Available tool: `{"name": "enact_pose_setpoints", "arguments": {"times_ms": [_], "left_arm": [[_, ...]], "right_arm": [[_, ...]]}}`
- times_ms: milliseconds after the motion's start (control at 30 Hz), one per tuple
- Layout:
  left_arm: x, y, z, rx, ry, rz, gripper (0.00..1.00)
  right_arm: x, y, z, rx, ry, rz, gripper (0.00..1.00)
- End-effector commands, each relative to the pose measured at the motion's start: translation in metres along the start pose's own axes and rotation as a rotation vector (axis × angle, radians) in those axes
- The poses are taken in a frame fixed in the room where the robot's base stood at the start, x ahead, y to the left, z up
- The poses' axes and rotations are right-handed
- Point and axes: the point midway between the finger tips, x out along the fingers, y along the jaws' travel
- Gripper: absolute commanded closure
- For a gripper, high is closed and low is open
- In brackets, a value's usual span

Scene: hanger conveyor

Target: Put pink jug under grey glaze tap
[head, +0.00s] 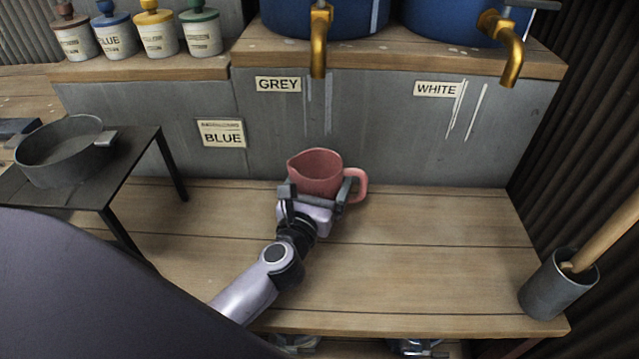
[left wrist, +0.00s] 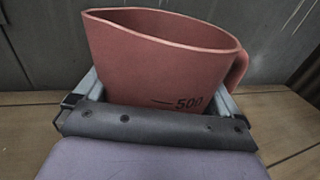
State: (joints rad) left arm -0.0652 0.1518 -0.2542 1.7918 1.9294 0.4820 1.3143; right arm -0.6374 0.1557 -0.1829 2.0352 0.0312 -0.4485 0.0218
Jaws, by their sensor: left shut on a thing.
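The pink jug (head: 318,172) is upright at the back of the wooden bench, with its handle to the right. My left gripper (head: 320,192) is shut on the jug, its fingers on either side of the body. In the left wrist view the jug (left wrist: 165,65) fills the space between the fingers, with a "500" mark showing. The grey glaze tap (head: 319,40) is brass and hangs above the jug, over the GREY label (head: 278,85). I cannot tell whether the jug's base touches the bench. My right gripper does not show.
A dark pan (head: 65,160) stands on a small black table (head: 140,150) at left. A grey pot (head: 556,290) with a wooden handle stands at the right front. The bench (head: 430,250) right of my arm is clear.

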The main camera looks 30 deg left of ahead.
Motion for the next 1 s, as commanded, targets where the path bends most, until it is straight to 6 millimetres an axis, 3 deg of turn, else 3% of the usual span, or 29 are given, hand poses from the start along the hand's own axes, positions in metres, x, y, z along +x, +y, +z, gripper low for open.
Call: {"name": "enact_pose_setpoints", "arguments": {"times_ms": [33, 67, 433, 1000], "left_arm": [[0.000, 0.000, -0.003, -0.001, -0.001, 0.000, 0.44], [0.000, 0.000, -0.003, 0.000, 0.001, 0.000, 0.00], [-0.002, 0.000, 0.002, 0.000, 0.002, 0.000, 0.00], [-0.091, 0.000, -0.001, -0.001, 0.004, 0.000, 0.00]], "right_arm": [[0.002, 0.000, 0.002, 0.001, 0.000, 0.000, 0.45], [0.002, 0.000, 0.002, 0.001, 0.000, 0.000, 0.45], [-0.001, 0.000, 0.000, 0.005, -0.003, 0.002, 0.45], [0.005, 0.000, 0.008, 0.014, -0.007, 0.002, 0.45]]}}
